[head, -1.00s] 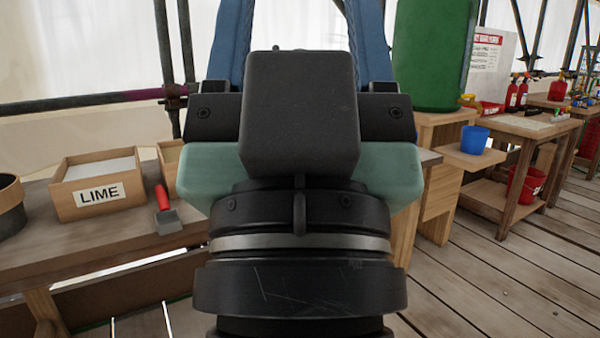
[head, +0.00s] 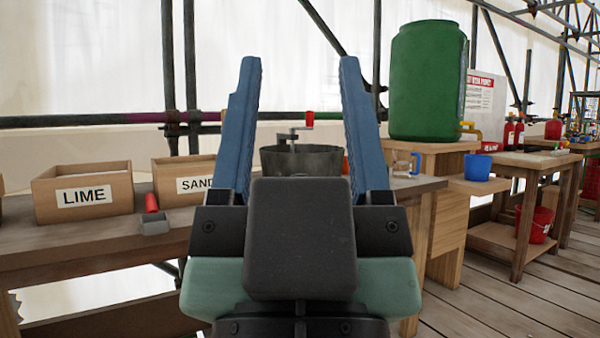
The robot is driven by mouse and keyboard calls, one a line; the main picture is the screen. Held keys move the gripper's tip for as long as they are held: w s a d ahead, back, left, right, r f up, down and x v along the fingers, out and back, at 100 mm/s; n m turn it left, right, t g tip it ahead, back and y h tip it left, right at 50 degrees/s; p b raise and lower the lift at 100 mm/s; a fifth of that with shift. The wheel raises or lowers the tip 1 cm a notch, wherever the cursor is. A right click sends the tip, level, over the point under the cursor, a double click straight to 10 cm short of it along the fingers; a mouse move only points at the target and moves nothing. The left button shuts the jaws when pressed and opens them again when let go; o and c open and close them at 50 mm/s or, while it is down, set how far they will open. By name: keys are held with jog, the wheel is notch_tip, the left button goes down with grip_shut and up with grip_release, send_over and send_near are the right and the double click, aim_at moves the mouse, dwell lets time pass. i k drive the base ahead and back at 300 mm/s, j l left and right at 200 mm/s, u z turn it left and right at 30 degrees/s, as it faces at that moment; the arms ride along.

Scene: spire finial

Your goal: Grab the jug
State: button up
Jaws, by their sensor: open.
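A small clear jug (head: 403,168) with a handle stands on the right end of the wooden bench, just right of my gripper's right finger.
A dark bucket (head: 285,160) with a red-handled crank shows between the fingers. Lime (head: 110,195) and sand (head: 172,178) boxes and a red-handled scoop (head: 154,222) lie left. A green barrel (head: 425,85) and blue bucket (head: 472,167) stand right.

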aim_at(407, 163)
jog(key=l+u, duration=0.25)
jog(key=l, duration=0.6)
jog(key=l+u, duration=0.25)
jog(key=l, duration=0.6)
jog(key=k, duration=0.05)
